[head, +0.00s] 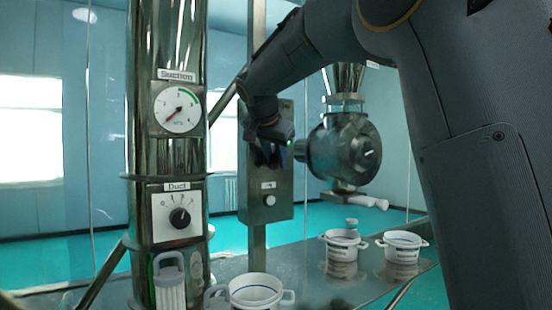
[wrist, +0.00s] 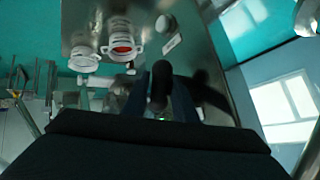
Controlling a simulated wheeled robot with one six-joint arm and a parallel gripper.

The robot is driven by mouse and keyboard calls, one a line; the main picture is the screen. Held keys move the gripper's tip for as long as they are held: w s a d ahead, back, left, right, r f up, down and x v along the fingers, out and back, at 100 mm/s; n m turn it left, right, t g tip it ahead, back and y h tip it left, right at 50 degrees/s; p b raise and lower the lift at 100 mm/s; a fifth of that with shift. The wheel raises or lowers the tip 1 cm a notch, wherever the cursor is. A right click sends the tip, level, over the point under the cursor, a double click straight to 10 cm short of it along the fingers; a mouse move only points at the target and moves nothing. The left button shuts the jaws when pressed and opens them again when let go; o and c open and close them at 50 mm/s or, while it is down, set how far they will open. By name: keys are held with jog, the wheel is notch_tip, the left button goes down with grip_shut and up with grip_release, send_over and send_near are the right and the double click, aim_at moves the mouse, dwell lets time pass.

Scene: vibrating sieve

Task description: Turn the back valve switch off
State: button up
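A grey control box (head: 284,195) hangs on a metal post in the middle of the head view. My gripper (head: 268,152) is at its upper face and hides most of that part. In the wrist view my gripper (wrist: 161,98) shows as two dark fingers, one on each side of an upright black handle (wrist: 161,78) that appears to be on the box. I cannot tell whether the fingers touch it. Which switch is the back valve switch cannot be read.
A shiny column with a suction gauge (head: 178,109) and a duct dial (head: 180,217) stands left. A round metal valve body (head: 345,150) is right of the box. White tubs (head: 343,244) (head: 402,246) and another tub (head: 254,291) stand on the metal table below.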

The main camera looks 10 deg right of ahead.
grip_shut()
jog(key=b, duration=0.3)
jog(key=shift+w+f+h+b, duration=0.1)
jog(key=shift+f+h+b, duration=0.15)
jog(key=shift+h+b, duration=0.15)
jog(key=shift+a+n+t+b, duration=0.1)
jog(key=shift+n+t+b, duration=0.2)
jog(key=shift+b, duration=0.3)
jog(key=n+t+h+b, duration=0.1)
jog(key=h+b, duration=0.2)
jog(key=b, duration=0.7)
jog(key=shift+f+t, duration=0.1)
jog(key=shift+t, duration=0.3)
jog(key=n+t+h+b, duration=0.2)
jog(key=h+b, duration=0.1)
jog(key=b, duration=1.2)
jog(key=shift+t, duration=0.4)
jog(key=n+h+b, duration=0.1)
jog(key=b, duration=0.2)
jog(key=shift+t, duration=0.3)
jog(key=shift+r+n+t+b, duration=0.3)
jog(key=shift+b, duration=0.85)
